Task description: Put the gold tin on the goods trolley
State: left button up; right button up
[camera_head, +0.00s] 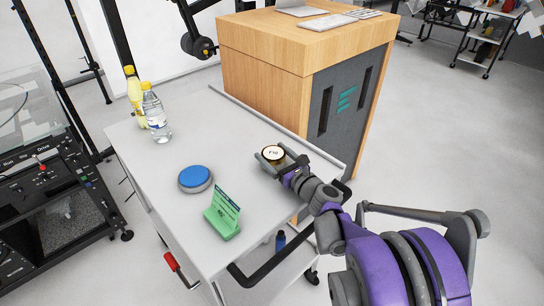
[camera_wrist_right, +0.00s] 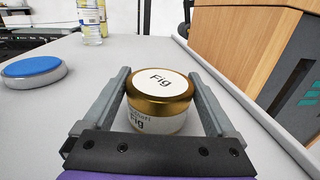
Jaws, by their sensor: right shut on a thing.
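The gold tin (camera_head: 273,153) is a small round tin with a gold rim and a white lid reading "Fig". It also shows in the right wrist view (camera_wrist_right: 160,88), upright between the fingers. My right gripper (camera_head: 272,158) is shut on it, at the right side of the goods trolley's (camera_head: 165,175) light grey top. The tin is at or just above the trolley top; I cannot tell whether it touches. My left gripper is in neither view.
The middle of the top is clear.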

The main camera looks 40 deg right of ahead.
jog(key=shift+f, duration=0.2)
jog(key=o, duration=1.4)
jog(key=shift+r, duration=0.1)
jog(key=shift+s+r, duration=0.15)
jog(key=shift+s, duration=0.05)
jog(key=s, duration=0.7)
jog(key=s+p, duration=0.1)
jog(key=s, duration=0.3)
jog(key=shift+s+a, duration=0.3)
